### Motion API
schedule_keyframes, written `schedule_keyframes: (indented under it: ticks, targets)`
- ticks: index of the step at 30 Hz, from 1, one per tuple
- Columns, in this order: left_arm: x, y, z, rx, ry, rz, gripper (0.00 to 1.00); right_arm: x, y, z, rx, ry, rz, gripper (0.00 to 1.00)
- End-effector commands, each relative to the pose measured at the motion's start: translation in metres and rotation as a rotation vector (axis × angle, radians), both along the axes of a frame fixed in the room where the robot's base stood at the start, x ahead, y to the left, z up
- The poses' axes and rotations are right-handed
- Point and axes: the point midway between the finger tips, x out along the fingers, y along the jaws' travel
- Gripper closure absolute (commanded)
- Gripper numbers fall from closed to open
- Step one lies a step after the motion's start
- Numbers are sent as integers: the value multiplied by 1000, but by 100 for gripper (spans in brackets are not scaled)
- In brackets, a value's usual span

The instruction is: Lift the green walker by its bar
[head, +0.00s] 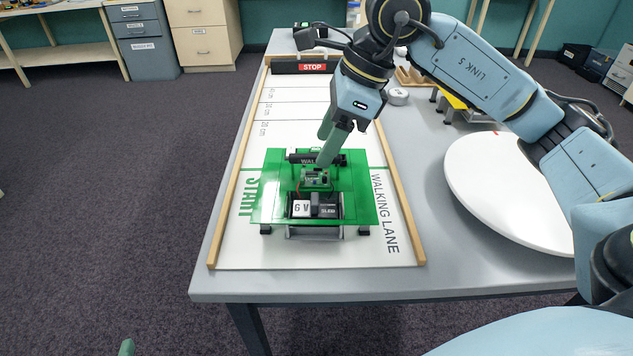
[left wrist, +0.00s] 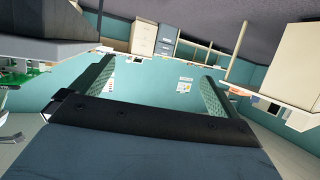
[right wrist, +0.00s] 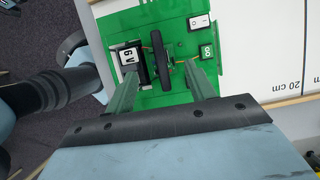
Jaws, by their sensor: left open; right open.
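My left gripper (left wrist: 157,85) is open and empty, away from the walker; only a green tip shows at the head view's bottom left.
The walking lane (head: 280,255) has wooden side rails and a black STOP block (head: 290,67) at its far end. A white round disc (head: 510,185) lies on the grey table (head: 420,205) at right. A small white round object (head: 398,96) sits behind it.

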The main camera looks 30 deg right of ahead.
Motion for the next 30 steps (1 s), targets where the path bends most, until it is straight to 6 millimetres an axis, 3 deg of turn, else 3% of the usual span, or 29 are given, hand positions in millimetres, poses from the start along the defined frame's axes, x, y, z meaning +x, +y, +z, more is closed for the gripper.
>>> schedule_keyframes:
  ticks: [8,21,30]
  targets:
    - [8,-7,19,-36,-127,-11,0,2,3,-11,1,2,1,45]
    - [12,-21,87,-156,-530,-38,0,9,12,-43,0,1,0,45]
    - [8,-22,104,-186,-625,-43,0,11,15,-50,0,0,-1,45]
